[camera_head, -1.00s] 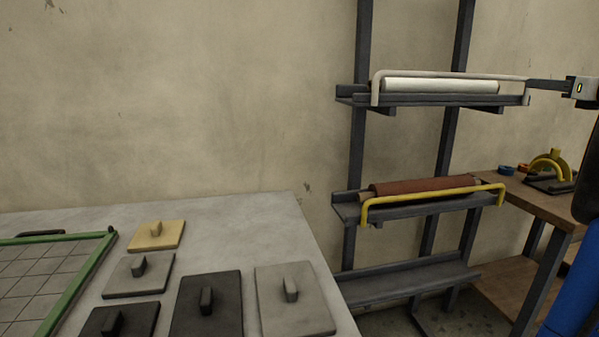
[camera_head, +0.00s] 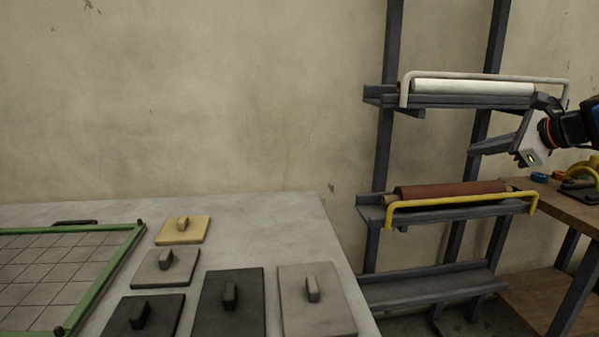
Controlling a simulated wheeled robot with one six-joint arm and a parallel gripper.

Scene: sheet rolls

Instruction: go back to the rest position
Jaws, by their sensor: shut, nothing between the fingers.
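My gripper (camera_head: 480,148) is at the right, in front of the rack and between its upper and middle shelves. Its dark fingers point left and are shut with nothing between them. The pale wrist part behind them is tilted, and my arm runs out of view at the right edge. The gripper is below the white roll (camera_head: 460,88) on the upper shelf and above the red-brown roll (camera_head: 450,191) on the middle shelf. It appears apart from both rolls.
A white bar (camera_head: 485,75) fronts the upper roll; a yellow bar (camera_head: 460,200) fronts the lower one. The bottom shelf (camera_head: 430,287) is empty. A wooden bench (camera_head: 565,205) stands right. The grey table (camera_head: 270,225) holds several handled plates and a green-framed grid (camera_head: 100,270).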

